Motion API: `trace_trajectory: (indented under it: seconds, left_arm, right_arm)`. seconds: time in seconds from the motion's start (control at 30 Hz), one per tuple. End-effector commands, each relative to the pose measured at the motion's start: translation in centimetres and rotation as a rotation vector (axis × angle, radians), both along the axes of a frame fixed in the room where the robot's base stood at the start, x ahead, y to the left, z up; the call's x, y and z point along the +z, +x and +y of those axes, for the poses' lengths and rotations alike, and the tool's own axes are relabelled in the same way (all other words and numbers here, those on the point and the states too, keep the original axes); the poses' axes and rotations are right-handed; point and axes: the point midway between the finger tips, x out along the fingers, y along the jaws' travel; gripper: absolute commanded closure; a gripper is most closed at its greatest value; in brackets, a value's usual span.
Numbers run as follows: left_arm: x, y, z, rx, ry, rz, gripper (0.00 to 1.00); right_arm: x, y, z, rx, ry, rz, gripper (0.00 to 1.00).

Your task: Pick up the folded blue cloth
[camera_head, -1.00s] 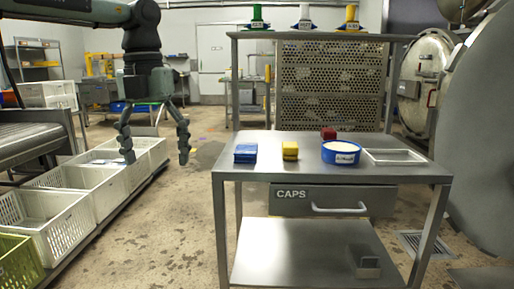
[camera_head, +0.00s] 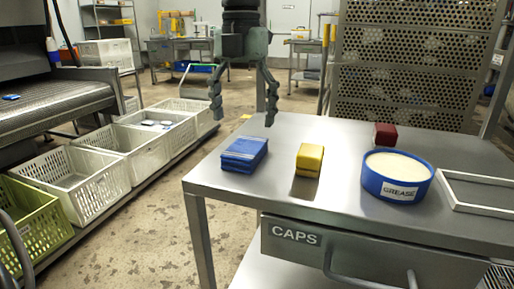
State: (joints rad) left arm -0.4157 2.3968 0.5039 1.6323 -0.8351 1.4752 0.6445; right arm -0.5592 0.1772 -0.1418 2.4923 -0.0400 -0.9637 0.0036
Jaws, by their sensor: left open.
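The folded blue cloth (camera_head: 244,154) lies flat as a small stack near the left end of the steel table (camera_head: 240,193). My left gripper (camera_head: 243,112) hangs pointing down with its two fingers spread wide. It is open and empty, above and seemingly behind the cloth, apart from it. My right gripper is not in view.
A yellow block (camera_head: 309,159) stands right of the cloth. Further right are a dark red block (camera_head: 385,134), a blue grease tub (camera_head: 396,178) and a white-rimmed tray (camera_head: 480,205). A perforated rack (camera_head: 420,60) stands behind. White crates (camera_head: 72,180) line the floor at left.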

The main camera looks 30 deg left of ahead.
Motion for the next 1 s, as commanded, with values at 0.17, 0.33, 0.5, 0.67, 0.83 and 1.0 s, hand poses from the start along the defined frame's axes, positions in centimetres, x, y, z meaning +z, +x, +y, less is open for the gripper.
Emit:
trace_trajectory:
  seconds: [0.17, 0.33, 0.5, 0.67, 0.83, 1.0]
  left_arm:
    - [-1.9, 0.0, -0.1, 0.000, -0.001, 0.002, 0.20]
    - [-3.9, 0.0, -0.4, -0.002, -0.001, 0.004, 0.20]
    - [-6.3, 0.0, -0.5, 0.000, 0.000, 0.002, 0.20]
    - [-6.7, 0.1, -0.5, 0.001, 0.000, -0.001, 0.20]
    - [-6.6, 0.1, -0.5, 0.001, 0.000, -0.001, 0.29]
    - [-6.6, 0.1, -0.5, 0.001, 0.000, -0.001, 0.50]
  right_arm:
    - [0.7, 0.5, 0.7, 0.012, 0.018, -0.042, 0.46]
    - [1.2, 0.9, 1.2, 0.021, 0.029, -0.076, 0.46]
    - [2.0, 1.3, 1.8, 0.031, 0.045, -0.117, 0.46]
    - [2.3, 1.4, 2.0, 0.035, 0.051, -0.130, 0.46]
    - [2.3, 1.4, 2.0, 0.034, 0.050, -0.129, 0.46]
    - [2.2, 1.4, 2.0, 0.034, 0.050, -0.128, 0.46]
